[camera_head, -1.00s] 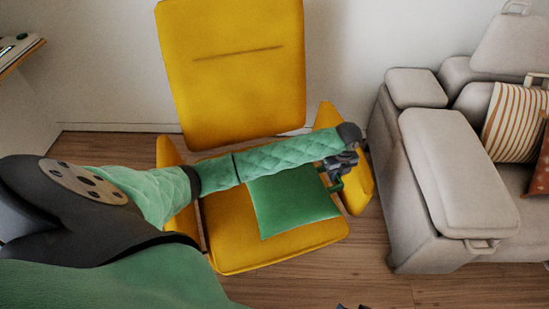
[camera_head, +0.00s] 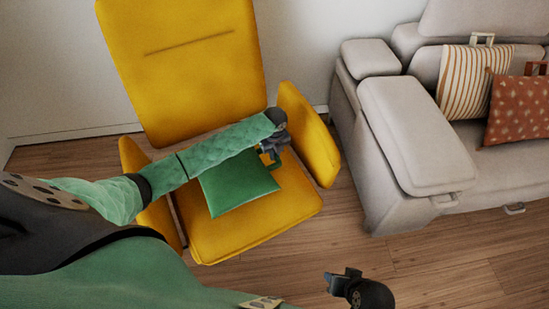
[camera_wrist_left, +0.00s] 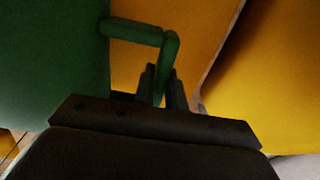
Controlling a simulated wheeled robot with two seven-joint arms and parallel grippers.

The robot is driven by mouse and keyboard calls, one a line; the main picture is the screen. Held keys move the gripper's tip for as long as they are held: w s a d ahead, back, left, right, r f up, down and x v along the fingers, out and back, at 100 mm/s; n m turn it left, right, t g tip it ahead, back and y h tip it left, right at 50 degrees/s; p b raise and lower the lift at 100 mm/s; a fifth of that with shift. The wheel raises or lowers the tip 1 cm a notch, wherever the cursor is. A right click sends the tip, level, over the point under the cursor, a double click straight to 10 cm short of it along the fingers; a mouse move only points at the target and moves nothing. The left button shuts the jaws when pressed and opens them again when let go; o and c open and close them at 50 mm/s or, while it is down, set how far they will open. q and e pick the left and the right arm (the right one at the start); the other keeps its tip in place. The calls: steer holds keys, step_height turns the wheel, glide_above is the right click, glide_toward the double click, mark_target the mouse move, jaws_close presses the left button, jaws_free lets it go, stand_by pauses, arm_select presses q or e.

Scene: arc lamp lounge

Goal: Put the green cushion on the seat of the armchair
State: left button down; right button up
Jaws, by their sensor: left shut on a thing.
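The green cushion (camera_head: 238,188) is at the armchair's yellow seat (camera_head: 250,231), near the middle. I cannot tell whether it rests fully on the seat. My left gripper (camera_head: 272,158) is at the cushion's right back side, by the right armrest, shut on the cushion's green handle. In the left wrist view, the cushion (camera_wrist_left: 50,65) fills the left side, and its handle (camera_wrist_left: 138,32) runs down between the fingers (camera_wrist_left: 161,88). My left arm hides the cushion's back edge. My right gripper (camera_head: 343,279) is at the bottom, away from the cushion; its jaws are unclear.
The armchair's tall backrest (camera_head: 185,70) stands behind, with armrests at both sides (camera_head: 308,133). A grey sofa (camera_head: 418,130) with a striped pillow (camera_head: 476,82) and a rust pillow (camera_head: 518,108) stands right. Wooden floor (camera_head: 345,222) is clear between them.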

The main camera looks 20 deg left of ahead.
arm_select(q)
steer(key=shift+f, duration=1.45)
arm_select(e)
steer(key=shift+s+d+r, duration=0.1)
steer(key=shift+s+r, duration=0.45)
arm_select(q)
steer(key=shift+f, duration=0.15)
arm_select(e)
steer(key=shift+w, duration=0.2)
arm_select(q)
steer(key=c, duration=1.6)
jaws_free()
steer(key=shift+o, duration=0.7)
arm_select(e)
steer(key=shift+w+r, duration=0.1)
steer(key=shift+w, duration=0.2)
